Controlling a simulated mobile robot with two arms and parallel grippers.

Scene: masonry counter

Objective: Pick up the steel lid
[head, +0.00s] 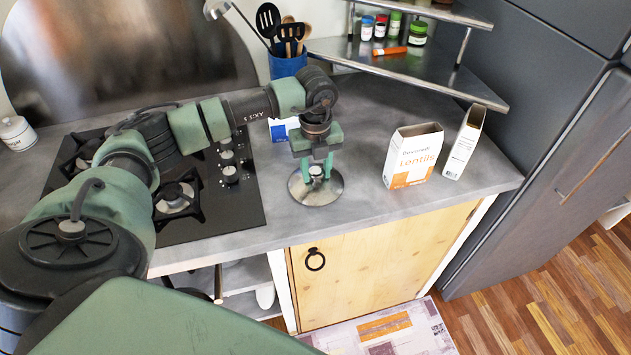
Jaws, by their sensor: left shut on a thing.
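The steel lid (322,192) is a round, shiny disc with a small dark knob on top. It is over the grey counter, to the right of the stove. My left gripper (316,171) comes down on it from above, and its two green fingers are shut on the knob. I cannot tell whether the lid touches the counter or is slightly above it. My right gripper is not in the head view.
A lentils box (413,157) and a narrow carton (464,143) stand to the right on the counter. A black gas stove (235,205) is on the left. A blue utensil holder (287,65) and a steel shelf (440,80) are behind. A blue-and-white box (281,129) is partly hidden behind my gripper.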

